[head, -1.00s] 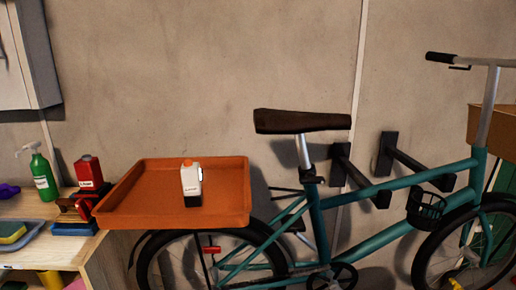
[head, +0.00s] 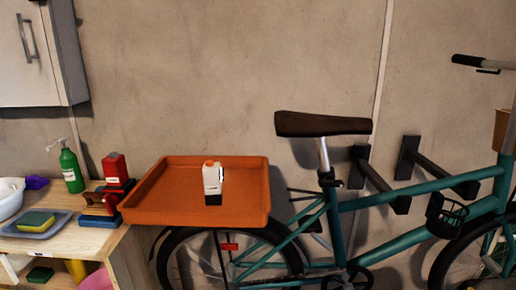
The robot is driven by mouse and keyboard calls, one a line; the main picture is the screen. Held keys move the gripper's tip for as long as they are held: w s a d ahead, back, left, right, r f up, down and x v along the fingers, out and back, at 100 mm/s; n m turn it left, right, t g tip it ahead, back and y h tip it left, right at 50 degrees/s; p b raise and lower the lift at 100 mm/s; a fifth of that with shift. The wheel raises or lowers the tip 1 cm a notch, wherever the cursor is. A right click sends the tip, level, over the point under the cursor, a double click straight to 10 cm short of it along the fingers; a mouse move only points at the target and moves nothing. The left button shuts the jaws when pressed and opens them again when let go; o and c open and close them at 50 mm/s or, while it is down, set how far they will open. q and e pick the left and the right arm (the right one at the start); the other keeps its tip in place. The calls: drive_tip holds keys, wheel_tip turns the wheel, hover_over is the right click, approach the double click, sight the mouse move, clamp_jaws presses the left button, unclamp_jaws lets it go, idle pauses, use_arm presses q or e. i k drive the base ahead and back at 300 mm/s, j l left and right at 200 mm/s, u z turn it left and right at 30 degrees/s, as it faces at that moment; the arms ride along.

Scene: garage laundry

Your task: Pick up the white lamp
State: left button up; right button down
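A small white object with an orange top and a black base (head: 212,184) stands upright in the orange tray (head: 150,213) in the head view. It looks like a small lamp or a bottle; I cannot tell which. No other white lamp shows. The tray sits over the rear wheel of a teal bicycle. Neither of my grippers is in view.
The teal bicycle (head: 395,192) with a dark saddle (head: 322,124) fills the right, by black wall brackets (head: 375,178). At left, a wooden counter (head: 85,236) holds a green bottle (head: 71,170), red bottle (head: 115,168) and sponge tray (head: 58,222). A cabinet (head: 40,60) hangs above.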

sight(212, 176)
drive_tip(key=i+j+z, duration=0.2)
drive_tip(key=j+z, duration=0.25)
drive_tip(key=j, duration=0.25)
drive_tip(key=j+z, duration=0.4)
drive_tip(key=j, duration=0.3)
drive_tip(key=j+z, duration=0.45)
drive_tip(key=j, duration=0.3)
drive_tip(key=k+j+z, duration=0.1)
drive_tip(key=j+z, duration=0.35)
drive_tip(key=j, duration=0.3)
